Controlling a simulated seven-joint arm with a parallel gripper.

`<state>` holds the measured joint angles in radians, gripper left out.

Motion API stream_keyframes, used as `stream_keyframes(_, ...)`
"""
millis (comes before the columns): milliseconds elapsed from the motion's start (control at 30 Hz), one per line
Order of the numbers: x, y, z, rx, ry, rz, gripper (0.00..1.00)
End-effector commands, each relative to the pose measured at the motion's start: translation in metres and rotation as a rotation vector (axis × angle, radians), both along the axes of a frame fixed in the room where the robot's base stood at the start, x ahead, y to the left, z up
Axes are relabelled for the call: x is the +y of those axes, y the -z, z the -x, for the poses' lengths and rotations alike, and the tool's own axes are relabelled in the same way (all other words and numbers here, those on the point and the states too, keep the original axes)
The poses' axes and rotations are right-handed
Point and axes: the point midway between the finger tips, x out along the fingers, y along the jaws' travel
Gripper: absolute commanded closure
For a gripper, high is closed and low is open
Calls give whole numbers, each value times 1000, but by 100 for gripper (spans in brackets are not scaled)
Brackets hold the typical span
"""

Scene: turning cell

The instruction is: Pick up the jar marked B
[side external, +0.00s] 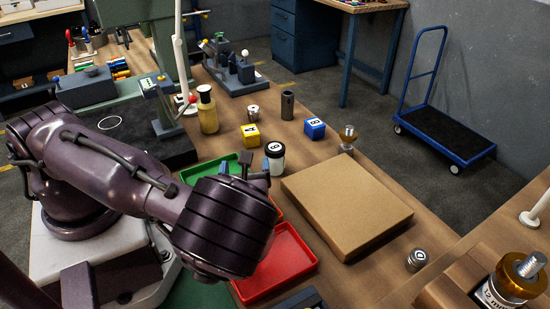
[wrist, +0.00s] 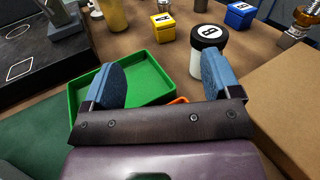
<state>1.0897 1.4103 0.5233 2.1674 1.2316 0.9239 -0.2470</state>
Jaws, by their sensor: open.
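The jar marked B (side external: 275,160) is white with a black lid and a round white label on top. It stands upright on the wooden bench, left of the cardboard box. In the wrist view the jar (wrist: 208,60) is just beyond the right finger, which hides part of its lower side. My gripper (wrist: 162,65) is open, with blue finger pads, and nothing is between them. In the side view my gripper (side external: 257,168) is mostly hidden behind my wrist, close to the jar; I cannot tell whether they touch.
A cardboard box (side external: 345,205) lies right of the jar. A green tray (wrist: 150,75) and a red tray (side external: 285,265) lie near my gripper. A yellow cube (side external: 250,135), a blue cube (side external: 314,128) and a yellowish bottle (side external: 208,115) stand behind.

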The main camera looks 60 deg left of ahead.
Motion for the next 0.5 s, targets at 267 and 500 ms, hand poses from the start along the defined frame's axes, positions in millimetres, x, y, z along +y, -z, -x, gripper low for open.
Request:
stream_keyframes(267,-13,12,-43,69,251,-75,17)
stream_keyframes(500,0,13,-56,56,262,-64,17)
